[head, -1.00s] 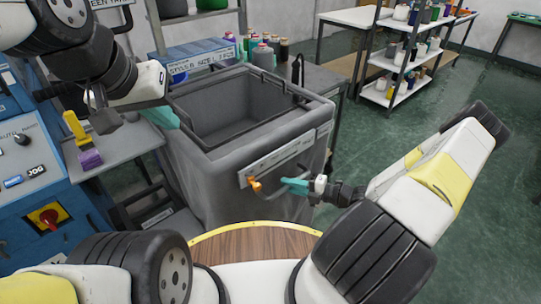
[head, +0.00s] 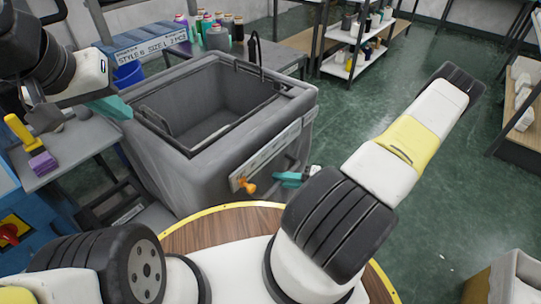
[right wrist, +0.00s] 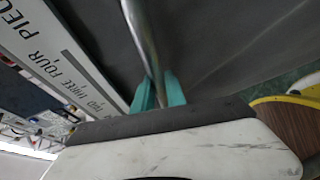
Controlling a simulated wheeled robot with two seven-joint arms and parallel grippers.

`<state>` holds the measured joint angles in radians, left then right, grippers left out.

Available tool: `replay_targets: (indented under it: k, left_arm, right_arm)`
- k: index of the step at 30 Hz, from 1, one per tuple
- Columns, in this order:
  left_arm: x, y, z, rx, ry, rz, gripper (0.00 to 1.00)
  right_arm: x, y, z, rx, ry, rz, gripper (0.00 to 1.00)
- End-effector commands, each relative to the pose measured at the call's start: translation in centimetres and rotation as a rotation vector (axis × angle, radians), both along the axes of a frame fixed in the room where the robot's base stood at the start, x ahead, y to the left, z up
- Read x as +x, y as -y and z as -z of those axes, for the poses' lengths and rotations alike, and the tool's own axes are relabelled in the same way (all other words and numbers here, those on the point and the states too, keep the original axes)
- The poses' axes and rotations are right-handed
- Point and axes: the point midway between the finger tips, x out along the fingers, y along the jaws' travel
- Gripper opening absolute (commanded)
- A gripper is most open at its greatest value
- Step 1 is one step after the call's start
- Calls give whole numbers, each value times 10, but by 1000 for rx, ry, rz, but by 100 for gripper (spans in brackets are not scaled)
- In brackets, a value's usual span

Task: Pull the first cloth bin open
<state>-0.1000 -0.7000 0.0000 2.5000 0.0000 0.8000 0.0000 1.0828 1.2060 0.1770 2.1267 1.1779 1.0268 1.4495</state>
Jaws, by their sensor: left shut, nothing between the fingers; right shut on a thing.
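The grey cloth bin (head: 180,172) stands in front of me, open at the top, its inside visible down to a pale bottom. A label strip and an orange knob (head: 246,186) are on its front. My right gripper (head: 291,180) is at the bin's front. The right wrist view shows its teal fingers (right wrist: 158,92) shut around a metal bar handle (right wrist: 143,35). My left gripper (head: 110,107) is shut and empty beside the bin's left rim; whether it touches the rim is unclear.
A side table (head: 65,152) with a yellow and purple item stands left, by the blue machine. A table with thread spools (head: 217,36) is behind the bin. Shelves (head: 345,50) stand farther back.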

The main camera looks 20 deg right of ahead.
Motion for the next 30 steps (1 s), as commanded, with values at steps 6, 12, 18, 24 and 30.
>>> replay_targets:
  k: [6,12,18,24,30]
  left_arm:
    - [0,0,0,0,0,0,0]
    - [0,0,0,0,0,0,0]
    - [0,0,0,0,0,0,0]
    - [0,0,0,0,0,0,0]
    - [0,0,0,0,0,0,0]
  right_arm:
    - [0,0,0,-2,0,1,38]
    - [0,0,0,-1,0,0,38]
    - [-4,7,-1,-3,1,0,38]
    - [-20,36,-7,-6,1,3,38]
    - [-35,60,-12,-3,-1,2,38]
